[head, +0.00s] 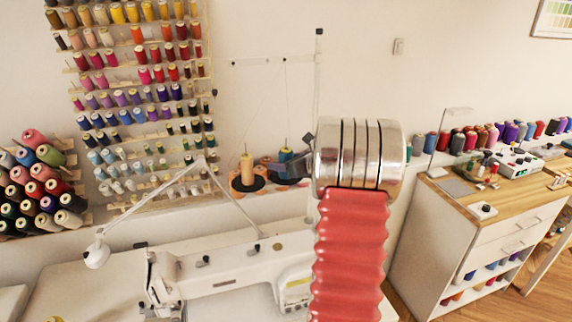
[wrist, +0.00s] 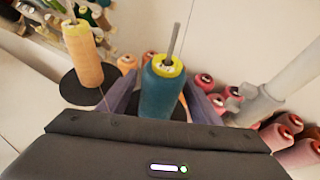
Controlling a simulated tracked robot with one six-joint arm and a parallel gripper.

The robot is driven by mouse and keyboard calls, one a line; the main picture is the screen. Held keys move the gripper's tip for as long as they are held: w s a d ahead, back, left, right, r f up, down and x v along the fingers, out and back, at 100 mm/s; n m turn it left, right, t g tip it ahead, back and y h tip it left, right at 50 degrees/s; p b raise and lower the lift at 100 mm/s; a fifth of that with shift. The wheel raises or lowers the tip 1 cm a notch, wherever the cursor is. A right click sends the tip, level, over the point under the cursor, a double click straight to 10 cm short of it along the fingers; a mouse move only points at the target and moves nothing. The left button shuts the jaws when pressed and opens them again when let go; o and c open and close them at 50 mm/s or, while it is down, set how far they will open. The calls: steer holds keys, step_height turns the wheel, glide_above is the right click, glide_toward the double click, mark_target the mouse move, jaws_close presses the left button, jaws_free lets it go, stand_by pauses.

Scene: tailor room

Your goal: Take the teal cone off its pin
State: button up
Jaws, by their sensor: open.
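The teal cone (wrist: 162,88) stands on its pin (wrist: 175,42), which sticks up through the yellow top of the cone. In the head view the teal cone (head: 286,155) is small and partly hidden by my gripper. My gripper (wrist: 163,97) is open, with one finger on each side of the cone's body. The cone is between the fingers; I cannot tell whether either finger touches it. The cone's lower part is hidden behind my gripper's body in the wrist view.
An orange cone (wrist: 85,58) stands on a black disc (wrist: 72,88) just left of the teal one. Several pink cones (wrist: 285,130) lie at the right. A white sewing machine (head: 220,270) is below, and a thread rack (head: 135,95) is on the wall.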

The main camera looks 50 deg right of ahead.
steer(key=shift+x, duration=1.05)
steer(key=c, duration=1.2)
steer(key=shift+r, duration=0.1)
step_height(320, 180, up, 18)
steer(key=s, duration=0.6)
steer(key=s+a, duration=0.1)
steer(key=s, duration=0.5)
steer(key=s+a, duration=0.1)
steer(key=s, duration=0.5)
steer(key=shift+a, duration=0.1)
